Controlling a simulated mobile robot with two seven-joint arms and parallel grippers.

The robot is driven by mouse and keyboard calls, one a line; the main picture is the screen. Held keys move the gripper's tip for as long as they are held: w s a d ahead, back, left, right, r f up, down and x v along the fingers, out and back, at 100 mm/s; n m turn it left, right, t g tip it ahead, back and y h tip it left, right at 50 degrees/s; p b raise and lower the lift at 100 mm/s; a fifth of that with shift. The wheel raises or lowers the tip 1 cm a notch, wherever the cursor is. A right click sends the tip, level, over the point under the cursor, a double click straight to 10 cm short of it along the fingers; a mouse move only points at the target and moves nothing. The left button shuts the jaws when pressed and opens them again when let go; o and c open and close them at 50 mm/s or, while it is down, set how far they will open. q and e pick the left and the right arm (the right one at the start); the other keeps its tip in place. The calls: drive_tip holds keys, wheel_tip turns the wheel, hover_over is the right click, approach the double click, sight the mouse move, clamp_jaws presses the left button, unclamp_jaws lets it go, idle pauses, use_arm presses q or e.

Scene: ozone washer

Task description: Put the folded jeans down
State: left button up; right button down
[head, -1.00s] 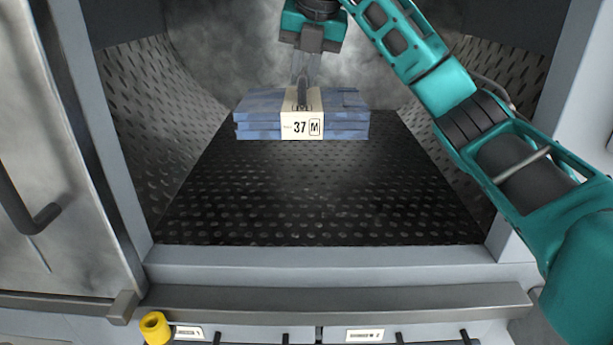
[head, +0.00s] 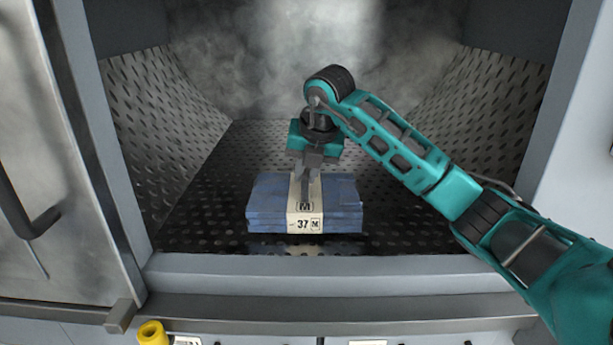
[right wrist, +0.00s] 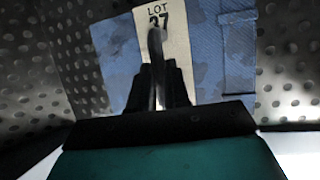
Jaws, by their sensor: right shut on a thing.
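The folded jeans (head: 262,205) are a blue stack with a cream band (head: 304,222) marked 37 and M around the middle. They are inside the washer chamber, close to its front edge, and look level. My right gripper (head: 305,196) is above the stack, shut on it at the band. In the right wrist view the jeans (right wrist: 212,50) and the band, reading LOT 37, lie under the fingers. I cannot tell whether the underside touches the chamber floor (head: 205,205). My left gripper is not in view.
The chamber has perforated sloping walls (head: 150,110) and haze at the back. A front sill (head: 330,275) runs below the opening. An open metal door with a handle (head: 25,220) stands at the left. Bare floor lies left of the jeans.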

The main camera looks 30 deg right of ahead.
drive_tip(key=shift+f, duration=0.6)
drive_tip(key=c, duration=1.1)
unclamp_jaws()
drive_tip(key=v, duration=1.2)
drive_tip(key=shift+f, duration=0.1)
